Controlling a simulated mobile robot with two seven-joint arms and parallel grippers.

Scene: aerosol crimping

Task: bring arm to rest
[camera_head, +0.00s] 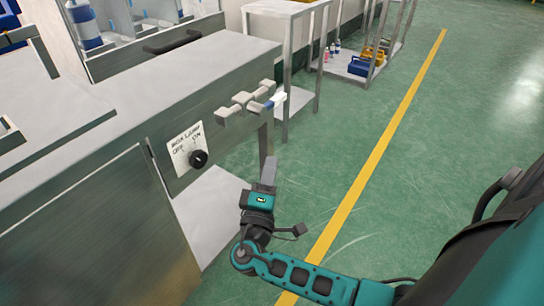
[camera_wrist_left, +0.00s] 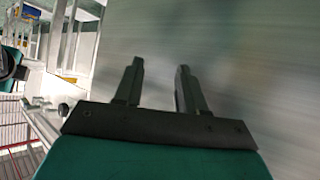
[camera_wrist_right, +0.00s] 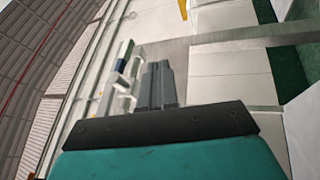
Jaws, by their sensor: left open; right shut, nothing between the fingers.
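My right gripper (camera_head: 268,172) is in the middle of the head view, beside the front of the grey metal machine and above the green floor. Its fingers are together and empty, and they also show together in the right wrist view (camera_wrist_right: 157,84). My left gripper is outside the head view. In the left wrist view my left gripper (camera_wrist_left: 159,85) has its two fingers apart with nothing between them. A blurred grey metal surface fills the view behind them.
A yellow line (camera_head: 375,160) crosses the open green floor to the right.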

